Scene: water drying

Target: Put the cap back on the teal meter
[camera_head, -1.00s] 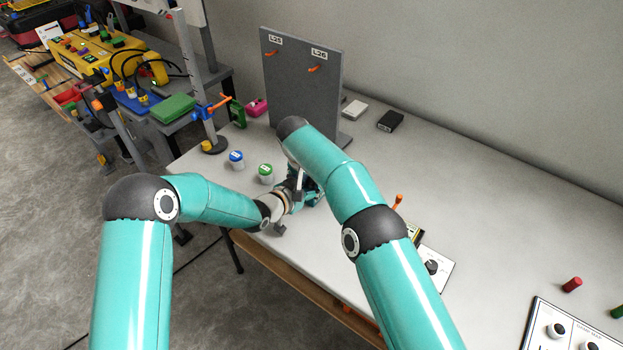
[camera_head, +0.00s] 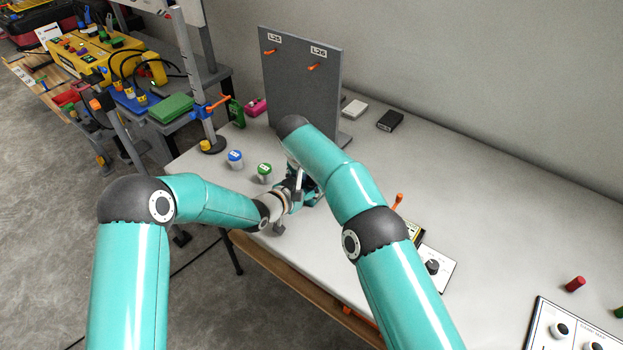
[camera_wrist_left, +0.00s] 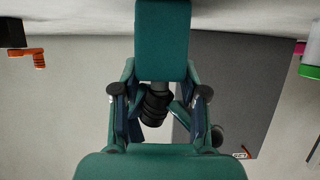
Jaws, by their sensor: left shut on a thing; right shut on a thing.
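My left gripper (camera_wrist_left: 160,105) shows in the left wrist view, its two fingers on either side of a dark teal block, which looks like the teal meter (camera_wrist_left: 163,40). A grey stem and a black ribbed piece (camera_wrist_left: 155,108) lie below the block, between the fingers; I cannot tell if the black piece is the cap. In the head view my left gripper (camera_head: 300,190) is above the bench, mostly behind my right forearm. My right gripper is hidden behind that forearm, and what it holds does not show.
A blue-lidded jar (camera_head: 235,159) and a green-lidded jar (camera_head: 264,172) stand left of my grippers. A grey upright panel (camera_head: 300,95) with orange hooks stands behind. A black box (camera_head: 391,120) lies to its right. The bench top (camera_head: 490,200) is mostly clear at right.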

